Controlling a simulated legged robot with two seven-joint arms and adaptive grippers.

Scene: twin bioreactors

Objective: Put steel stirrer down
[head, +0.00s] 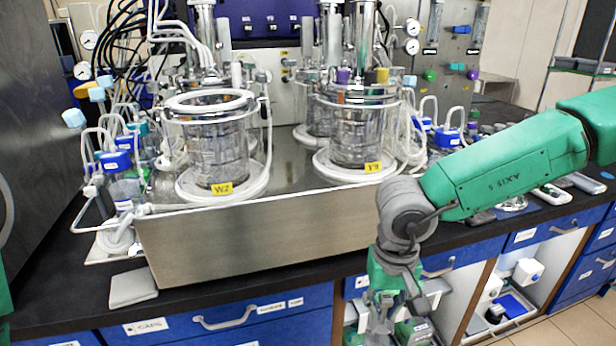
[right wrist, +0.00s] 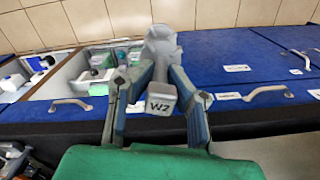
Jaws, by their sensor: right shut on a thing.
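My right gripper (head: 392,312) hangs low in front of the blue bench drawers, at the bottom edge of the head view. In the right wrist view its two fingers (right wrist: 158,98) are shut on a grey piece marked W2, which I take to be the steel stirrer (right wrist: 162,42). The stirrer's pale grey part reaches out past the fingers. It is not clear in the head view, where the wrist and fingers cover that spot. My left gripper is not in view.
A steel reactor base (head: 260,240) carries a left glass vessel (head: 205,150) labelled W2 and a right vessel (head: 355,135) labelled Y3. A grey pad (head: 133,287) lies on the black bench front. Blue-capped bottles (head: 448,137) and small items stand behind my right arm.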

